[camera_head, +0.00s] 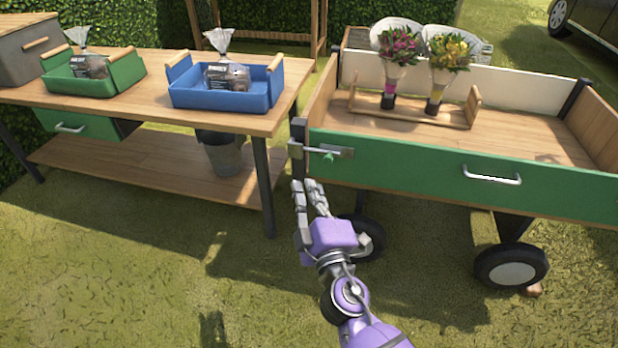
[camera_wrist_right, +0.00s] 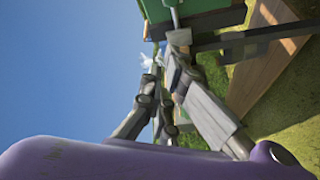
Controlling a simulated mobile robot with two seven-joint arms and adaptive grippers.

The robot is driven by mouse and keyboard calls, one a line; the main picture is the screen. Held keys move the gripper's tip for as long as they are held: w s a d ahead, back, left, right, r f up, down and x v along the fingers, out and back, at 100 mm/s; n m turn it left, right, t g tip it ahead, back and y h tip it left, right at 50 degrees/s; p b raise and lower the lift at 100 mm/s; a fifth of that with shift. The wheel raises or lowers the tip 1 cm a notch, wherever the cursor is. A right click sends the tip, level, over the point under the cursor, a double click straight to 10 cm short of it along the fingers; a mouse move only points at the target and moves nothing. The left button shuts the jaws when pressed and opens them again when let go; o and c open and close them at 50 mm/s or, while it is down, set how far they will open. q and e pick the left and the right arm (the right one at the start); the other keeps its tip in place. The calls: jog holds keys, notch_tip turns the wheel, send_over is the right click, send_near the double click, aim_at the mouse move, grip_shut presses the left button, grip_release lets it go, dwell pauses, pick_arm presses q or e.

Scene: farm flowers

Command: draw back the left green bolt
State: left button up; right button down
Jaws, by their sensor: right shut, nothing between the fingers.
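The left green bolt (camera_head: 328,156) sits at the left end of the green drop board (camera_head: 410,168) of the cart. Its grey rod runs left from its plate to a metal catch (camera_head: 296,149) at the corner post. My right gripper (camera_head: 308,184) is shut and empty, just below and slightly left of the bolt's green knob, with a visible gap in the head view. In the right wrist view my fingers (camera_wrist_right: 165,85) point toward the green board (camera_wrist_right: 205,14); metal parts of the cart corner show near the tips. My left gripper is not in view.
The cart's wooden bed holds a rack (camera_head: 415,110) with two bouquets. Left stands a wooden table (camera_head: 150,105) with a blue tray (camera_head: 225,98) and a green tray (camera_head: 92,85); a bucket (camera_head: 220,152) is beneath. A cart wheel (camera_head: 511,268) stands on the grass. Grass in front is open.

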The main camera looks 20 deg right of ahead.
aim_at(329, 162)
jog(key=w+d, duration=0.4)
jog(key=w, duration=0.5)
dwell(0.7)
jog(key=shift+w+d+r, duration=0.1)
jog(key=shift+s+d, duration=0.55)
jog(key=shift+d, duration=0.3)
jog(key=shift+s+d, duration=0.55)
jog(key=shift+d, duration=0.25)
